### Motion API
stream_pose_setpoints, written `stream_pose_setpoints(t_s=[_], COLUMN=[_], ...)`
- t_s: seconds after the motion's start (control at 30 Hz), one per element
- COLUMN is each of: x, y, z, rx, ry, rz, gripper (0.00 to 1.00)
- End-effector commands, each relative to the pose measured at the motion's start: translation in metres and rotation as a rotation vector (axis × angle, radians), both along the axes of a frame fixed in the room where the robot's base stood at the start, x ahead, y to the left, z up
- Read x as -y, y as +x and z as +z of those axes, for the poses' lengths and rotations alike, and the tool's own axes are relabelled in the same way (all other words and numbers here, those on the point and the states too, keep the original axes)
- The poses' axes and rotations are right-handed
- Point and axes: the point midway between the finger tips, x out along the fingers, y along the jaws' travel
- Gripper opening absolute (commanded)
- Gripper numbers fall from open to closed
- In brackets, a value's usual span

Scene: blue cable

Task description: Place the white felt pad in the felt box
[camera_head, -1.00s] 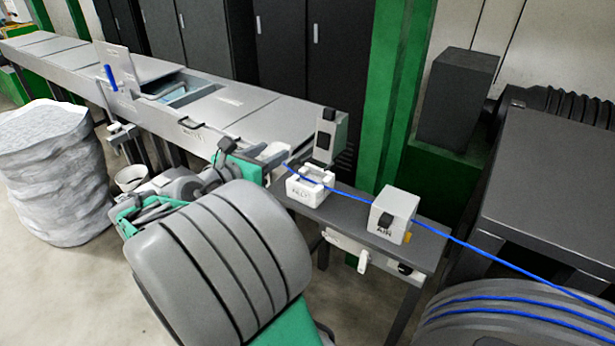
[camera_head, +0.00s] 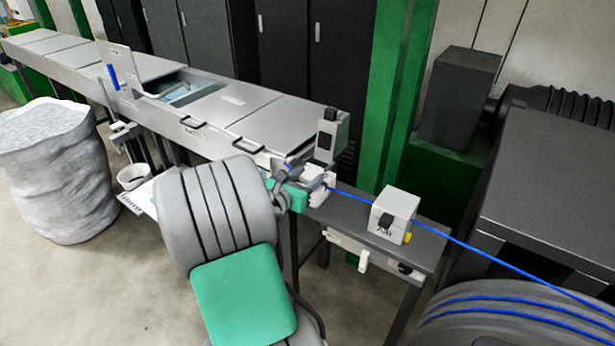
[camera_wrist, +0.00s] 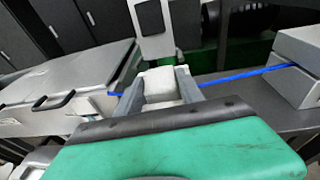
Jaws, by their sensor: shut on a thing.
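My gripper (camera_head: 314,178) is at the small white felt box (camera_head: 326,191) on the narrow grey table and partly covers it. In the wrist view my gripper (camera_wrist: 160,82) has its two grey fingers shut on a white block, which I take for the white felt pad (camera_wrist: 160,90). The pad is in front of or over the box; I cannot tell whether it is inside. In the head view the pad cannot be told apart from the box and fingers. The blue cable (camera_head: 355,194) runs right from the box; it also shows in the wrist view (camera_wrist: 240,74).
A light grey box (camera_head: 396,208) stands on the table (camera_head: 432,246) to the right, with the cable passing through it. A grey upright device (camera_head: 328,138) stands just behind the felt box. A long grey trough (camera_head: 240,115) with lids and handles lies to the left.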

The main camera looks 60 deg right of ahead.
Motion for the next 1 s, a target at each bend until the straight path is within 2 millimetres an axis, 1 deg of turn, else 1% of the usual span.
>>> stream_pose_setpoints(t_s=[0.07,0.1,0.37,0.4,0.6,0.7,0.77,0.87,1.0], x=[0.0,0.0,0.0,0.0,0.0,-0.001,-0.009,-0.03,-0.068], y=[0.0,0.0,0.0,0.0,0.0,0.001,0.003,0.005,0.009], z=[-0.003,-0.004,-0.003,-0.003,-0.003,0.002,0.002,0.006,0.013], rx=[-0.001,-0.001,0.0,0.0,0.0,0.001,0.0,0.0,0.002], ry=[0.001,0.001,0.0,0.0,0.0,0.0,0.001,0.0,0.0], rz=[0.0,0.0,0.001,0.001,0.0,0.001,0.005,0.007,0.01], gripper=[0.07,0.46,0.67,0.68,0.68,0.68,0.68,0.68,0.68])
